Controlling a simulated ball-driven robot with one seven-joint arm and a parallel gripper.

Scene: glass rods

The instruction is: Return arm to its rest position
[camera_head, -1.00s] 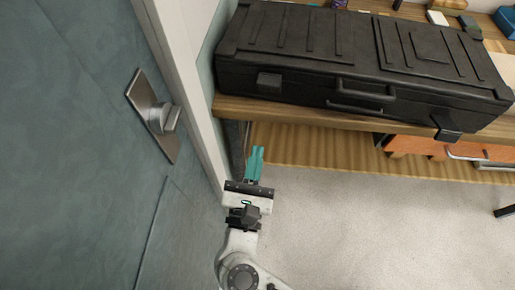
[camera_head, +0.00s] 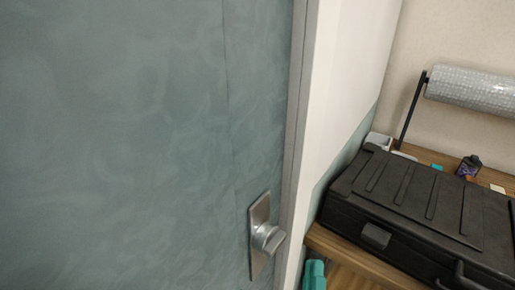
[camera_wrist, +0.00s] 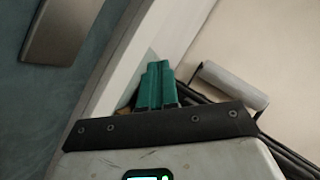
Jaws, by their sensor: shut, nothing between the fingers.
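My gripper (camera_wrist: 157,84) shows in the wrist view with its teal fingers together and nothing between them. In the head view only the teal tips of my gripper (camera_head: 314,274) show at the bottom edge, left of the wooden bench and below the black case. The rest of my arm is out of the head view.
A black case (camera_head: 420,205) lies on the wooden bench (camera_head: 345,258) at right.

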